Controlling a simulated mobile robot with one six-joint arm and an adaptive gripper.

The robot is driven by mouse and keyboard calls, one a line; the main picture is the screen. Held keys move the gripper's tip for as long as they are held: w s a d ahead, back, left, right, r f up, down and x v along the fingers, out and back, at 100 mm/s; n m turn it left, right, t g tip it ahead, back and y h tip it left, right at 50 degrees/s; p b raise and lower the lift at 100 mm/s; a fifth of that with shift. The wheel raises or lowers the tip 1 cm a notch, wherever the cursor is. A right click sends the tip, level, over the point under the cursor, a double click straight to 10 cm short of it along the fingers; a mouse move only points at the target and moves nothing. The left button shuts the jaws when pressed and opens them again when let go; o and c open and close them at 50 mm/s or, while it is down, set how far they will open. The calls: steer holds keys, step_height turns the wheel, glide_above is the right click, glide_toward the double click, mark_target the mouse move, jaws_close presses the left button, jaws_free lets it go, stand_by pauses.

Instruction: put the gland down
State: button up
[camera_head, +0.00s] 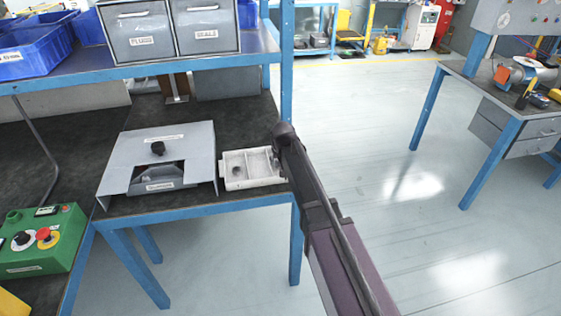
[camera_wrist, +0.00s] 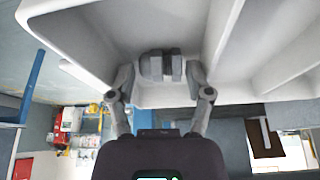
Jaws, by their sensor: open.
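The gland, a small dark grey ribbed piece (camera_wrist: 161,66), is in a compartment of the white tray (camera_wrist: 75,30) in the wrist view. My gripper (camera_wrist: 160,80) is open, with one finger on each side of the gland. I cannot tell whether either finger touches it. In the head view my gripper (camera_head: 280,160) is at the right end of the white tray (camera_head: 250,153), and my wrist hides that end. A small grey shape (camera_head: 237,170) shows in the tray's left compartment; I cannot tell what it is.
A grey metal housing (camera_head: 160,148) with a black knob stands just left of the tray. A green control box (camera_head: 42,240) is at the lower left. A shelf with grey bins (camera_head: 140,30) and blue bins (camera_head: 35,50) hangs above the bench. Open floor lies to the right.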

steer(key=p+v, duration=1)
steer(key=v, duration=0.2)
steer(key=shift+p, duration=0.4)
steer(key=shift+w, duration=0.1)
stand_by(0.6)
steer(key=s+d+f+m+g, duration=0.1)
steer(key=s+d+g, duration=0.3)
steer(key=s+d, duration=1.7)
steer(key=shift+s+d+f+m+g+h, duration=0.2)
steer(key=shift+d+m+g+h, duration=0.15)
steer(key=shift+d+m, duration=0.2)
steer(key=shift+w, duration=0.1)
steer(key=shift+c, duration=0.6)
